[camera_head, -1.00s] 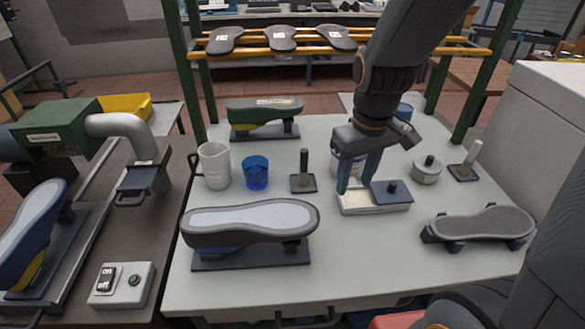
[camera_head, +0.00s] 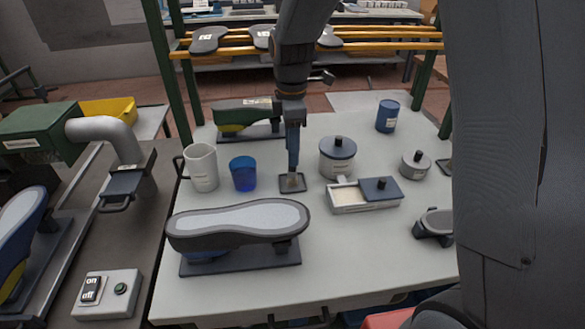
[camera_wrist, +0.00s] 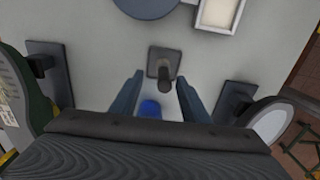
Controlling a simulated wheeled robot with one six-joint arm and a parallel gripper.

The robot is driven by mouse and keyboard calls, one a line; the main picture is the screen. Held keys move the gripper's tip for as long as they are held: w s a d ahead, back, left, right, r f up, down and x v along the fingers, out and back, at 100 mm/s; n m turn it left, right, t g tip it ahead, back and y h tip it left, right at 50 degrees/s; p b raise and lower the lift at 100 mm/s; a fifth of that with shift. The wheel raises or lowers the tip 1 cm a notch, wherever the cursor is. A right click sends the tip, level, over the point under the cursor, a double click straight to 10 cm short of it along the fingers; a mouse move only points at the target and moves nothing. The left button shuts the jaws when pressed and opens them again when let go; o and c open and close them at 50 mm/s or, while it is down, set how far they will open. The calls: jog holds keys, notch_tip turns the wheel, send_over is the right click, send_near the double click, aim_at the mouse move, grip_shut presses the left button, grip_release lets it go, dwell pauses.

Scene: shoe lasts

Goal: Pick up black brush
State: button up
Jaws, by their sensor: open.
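The black brush stands upright on the table, its dark square base (camera_head: 286,188) showing below my gripper (camera_head: 293,165) in the head view. Its handle is mostly hidden there by the finger. In the wrist view the brush (camera_wrist: 157,53) is ahead of and between the two spread fingers of my gripper (camera_wrist: 160,79), with its handle pointing toward the camera. My gripper is open, pointing down over the brush. I cannot tell whether either finger touches the handle.
A blue cup (camera_head: 243,174) and white mug (camera_head: 202,168) stand to the left. A lidded grey pot (camera_head: 337,158) and an open box (camera_head: 347,199) are close on the right. A shoe last on a stand (camera_head: 240,257) lies in front, a green one (camera_head: 232,117) behind.

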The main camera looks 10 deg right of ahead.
aim_at(293, 170)
jog(key=f, duration=0.1)
jog(key=s+f+p, duration=0.1)
jog(key=f, duration=0.1)
jog(key=shift+f, duration=0.3)
jog(key=shift+w+f+p, duration=0.1)
jog(key=shift+f+p, duration=0.2)
jog(key=shift+f, duration=0.25)
jog(key=shift+c, duration=0.4)
grip_shut()
